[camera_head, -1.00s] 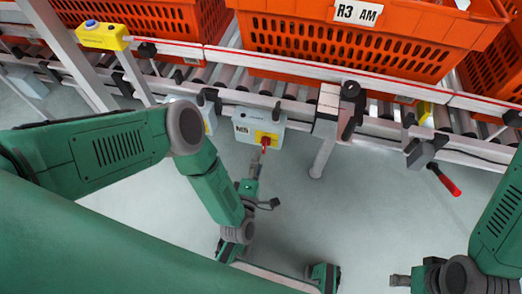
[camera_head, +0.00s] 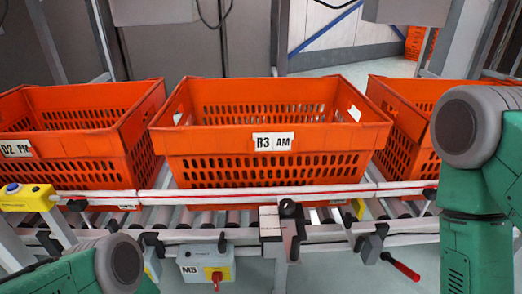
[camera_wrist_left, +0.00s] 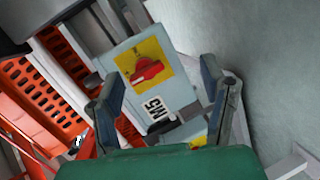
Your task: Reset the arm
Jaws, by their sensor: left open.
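My left arm (camera_head: 95,270) enters at the lower left of the head view, and its gripper is out of that frame. In the left wrist view my left gripper (camera_wrist_left: 160,97) is open, its two dark fingers apart with nothing held between them. Beyond the fingers is a grey switch box with a red rotary knob on a yellow plate (camera_wrist_left: 146,66) and an M5 label. The same switch box (camera_head: 193,267) hangs under the conveyor in the head view. My right arm (camera_head: 470,190) stands bent at the right edge, and its gripper is out of view.
Another tote marked PM (camera_head: 75,165) is at left, and a third (camera_head: 402,125) at right.

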